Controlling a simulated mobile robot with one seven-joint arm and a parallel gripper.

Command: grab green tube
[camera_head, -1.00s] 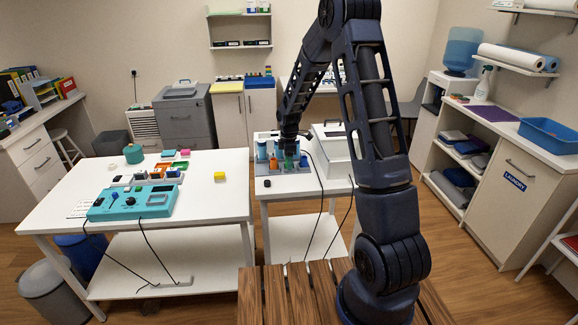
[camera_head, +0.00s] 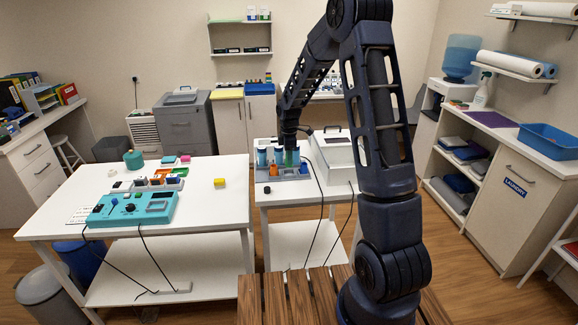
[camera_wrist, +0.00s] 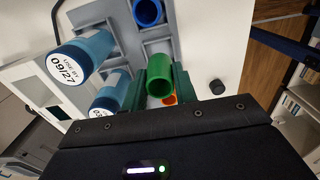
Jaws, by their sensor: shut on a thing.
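The green tube (camera_wrist: 159,76) stands in the grey rack (camera_wrist: 187,32), its open end facing the wrist camera. My gripper (camera_wrist: 160,92) is shut on it, one dark green finger on each side. In the head view my gripper (camera_head: 291,146) points down at the rack (camera_head: 284,172) on the small white table, and the green tube (camera_head: 292,158) shows just below it. Whether the tube's lower end is clear of the rack is hidden.
Two blue-capped tubes with labels (camera_wrist: 82,56) stand left of the green tube, and an open blue tube (camera_wrist: 147,11) stands beyond it. A white box (camera_head: 336,148) stands right of the rack.

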